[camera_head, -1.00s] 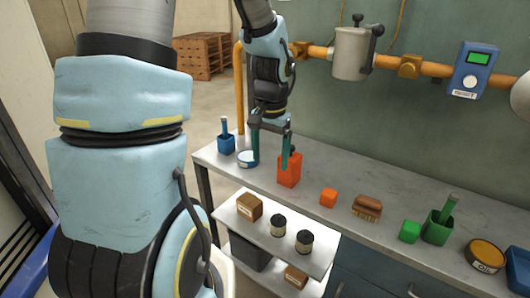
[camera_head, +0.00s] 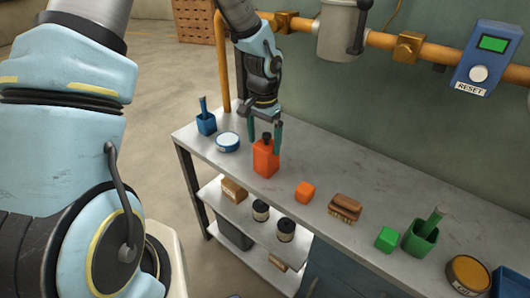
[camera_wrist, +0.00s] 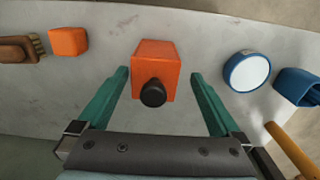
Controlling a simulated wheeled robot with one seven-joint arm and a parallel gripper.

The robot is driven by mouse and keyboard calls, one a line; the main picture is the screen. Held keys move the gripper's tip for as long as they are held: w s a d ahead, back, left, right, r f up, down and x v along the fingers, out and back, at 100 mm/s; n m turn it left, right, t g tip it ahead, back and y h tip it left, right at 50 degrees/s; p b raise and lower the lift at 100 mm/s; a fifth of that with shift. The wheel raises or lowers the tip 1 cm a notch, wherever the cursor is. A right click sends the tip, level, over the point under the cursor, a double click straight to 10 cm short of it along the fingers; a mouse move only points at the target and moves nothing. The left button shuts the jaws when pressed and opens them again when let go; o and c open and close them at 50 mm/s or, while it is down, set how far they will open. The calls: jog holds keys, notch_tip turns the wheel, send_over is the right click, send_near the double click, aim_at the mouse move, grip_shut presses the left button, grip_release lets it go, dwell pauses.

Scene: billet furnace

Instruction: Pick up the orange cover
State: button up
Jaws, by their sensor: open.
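A tall orange block with a black knob on top (camera_head: 265,162) stands upright on the grey bench. It also shows in the wrist view (camera_wrist: 155,58), between my fingers. A smaller plain orange cube (camera_head: 305,192) lies to its right on the bench and shows at the upper left of the wrist view (camera_wrist: 68,41). I cannot tell for certain which of the two is the cover. My gripper (camera_head: 265,148) is open, pointing down over the tall block with one green finger on each side. A gap shows between each finger and the block in the wrist view.
A round white-and-blue tin (camera_head: 228,142) and a blue cup (camera_head: 206,123) stand left of the block. A brush (camera_head: 345,207), a green cube (camera_head: 387,239) and a green cup (camera_head: 420,240) stand to the right. A yellow pipe (camera_head: 380,38) runs along the wall behind.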

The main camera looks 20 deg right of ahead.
jog(key=shift+s+d+f+p, duration=0.15)
jog(key=shift+f+p, duration=0.3)
jog(key=shift+f, duration=0.95)
jog(key=shift+d+f+p, duration=0.2)
jog(key=shift+f+p, duration=0.2)
jog(key=shift+f, duration=1)
jog(key=shift+c, duration=0.4)
jog(key=c, duration=1.3)
jog(key=shift+c, duration=0.8)
jog(key=shift+r, duration=0.1)
